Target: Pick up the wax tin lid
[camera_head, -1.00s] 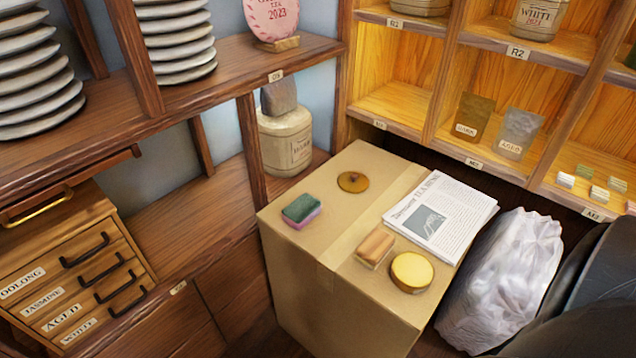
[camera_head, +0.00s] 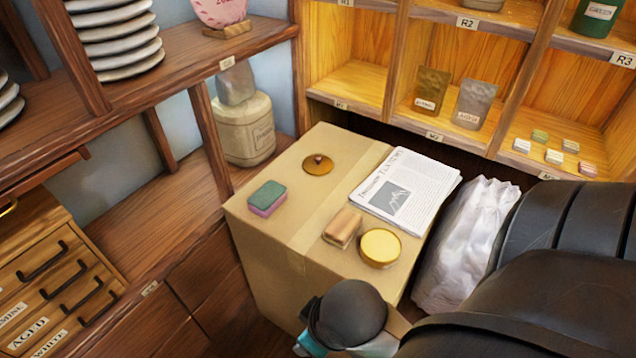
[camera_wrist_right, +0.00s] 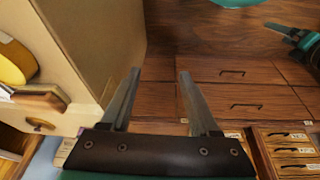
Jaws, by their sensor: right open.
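The wax tin lid looks to be the bronze-brown disc with a small knob (camera_head: 318,165), lying flat at the back of a cardboard box's top (camera_head: 285,215). An open round tin with yellow contents (camera_head: 380,247) stands near the box's front right edge; it also shows in the right wrist view (camera_wrist_right: 14,62). A small brown disc (camera_wrist_right: 40,125) there looks like the lid. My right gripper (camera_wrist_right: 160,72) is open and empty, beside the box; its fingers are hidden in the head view. Part of my left gripper (camera_wrist_right: 300,42) shows at the right wrist view's edge, its opening unclear.
A green-and-purple sponge (camera_head: 267,198), a brown block (camera_head: 342,228) and a newspaper (camera_head: 405,186) lie on the box around the lid. A pale plastic bag (camera_head: 462,245) stands right of the box. Shelves (camera_head: 350,85) rise behind; drawers (camera_head: 50,285) stand at left.

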